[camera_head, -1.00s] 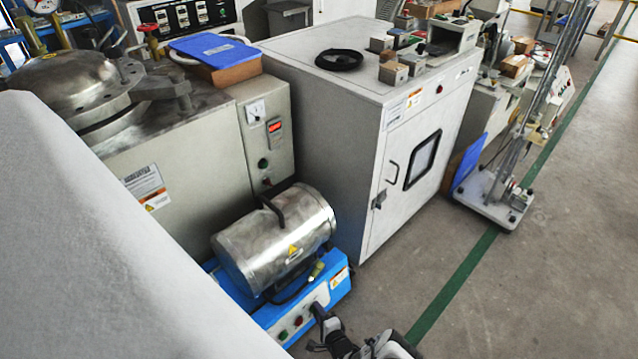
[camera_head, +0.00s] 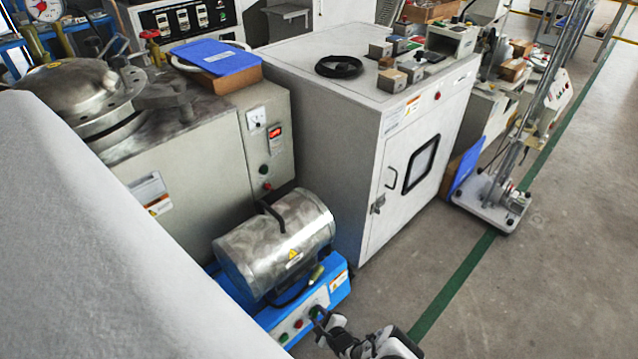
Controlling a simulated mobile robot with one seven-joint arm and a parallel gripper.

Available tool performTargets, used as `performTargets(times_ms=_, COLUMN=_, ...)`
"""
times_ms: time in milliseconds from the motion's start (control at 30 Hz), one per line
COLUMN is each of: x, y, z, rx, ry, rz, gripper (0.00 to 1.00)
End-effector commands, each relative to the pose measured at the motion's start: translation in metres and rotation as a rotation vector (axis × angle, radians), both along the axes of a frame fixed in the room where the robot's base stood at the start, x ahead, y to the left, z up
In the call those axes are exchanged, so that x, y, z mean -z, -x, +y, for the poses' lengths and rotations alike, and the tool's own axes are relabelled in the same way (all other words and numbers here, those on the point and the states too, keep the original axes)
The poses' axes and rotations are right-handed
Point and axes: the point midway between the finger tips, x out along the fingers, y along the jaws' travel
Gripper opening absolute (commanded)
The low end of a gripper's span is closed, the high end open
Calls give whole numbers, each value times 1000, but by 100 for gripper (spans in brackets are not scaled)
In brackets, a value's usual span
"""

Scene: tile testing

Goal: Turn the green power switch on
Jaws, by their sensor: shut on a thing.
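A blue-based machine (camera_head: 335,293) with a steel drum (camera_head: 277,243) on top stands at the lower middle. Its front panel has small round controls, among them a green switch (camera_head: 314,311) at the right end. My gripper (camera_head: 320,319) is at that end of the panel, its dark fingertips closed together on the green switch. The fingers partly cover the switch, so its exact setting cannot be told.
A grey cabinet (camera_head: 335,150) with a windowed door stands behind the drum machine. A steel vessel unit (camera_head: 190,220) with its own small buttons is at left. A large pale surface fills the lower left. Open floor (camera_head: 540,290) lies at right.

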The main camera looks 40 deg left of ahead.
Motion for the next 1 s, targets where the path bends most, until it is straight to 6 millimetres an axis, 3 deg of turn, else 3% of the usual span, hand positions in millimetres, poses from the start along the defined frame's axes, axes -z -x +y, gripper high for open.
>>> performTargets(times_ms=400, x=1, y=2, z=0, rx=0, ry=0, rz=9, gripper=10)
performTargets(times_ms=433, x=1, y=2, z=0, rx=0, ry=0, rz=9, gripper=37)
performTargets(times_ms=567, x=0, y=1, z=0, rx=0, ry=-1, rz=8, gripper=54)
performTargets(times_ms=1000, x=-7, y=3, z=-8, rx=-1, ry=1, rz=6, gripper=55)
